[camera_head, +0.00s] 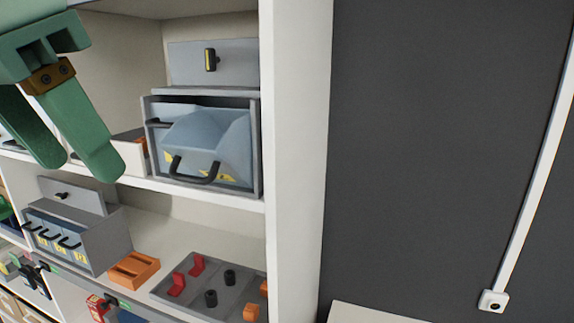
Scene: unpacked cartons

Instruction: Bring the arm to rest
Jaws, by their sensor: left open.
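My left gripper (72,158) hangs in at the upper left of the head view. It is green with a brown block between the finger bases. Its two fingers point down and stand apart, with nothing between them. It is in front of the shelf unit (296,150), left of a grey box with a blue scoop-shaped bin (205,140) on the upper shelf. I cannot tell whether the fingers touch the shelf. My right gripper is not in view.
Below, a shelf holds a grey box with blue drawers (75,235), an orange block (133,268) and a grey tray (228,296) with red and black pieces. Right of the shelf unit is a bare dark wall (430,150) with a white conduit (540,165).

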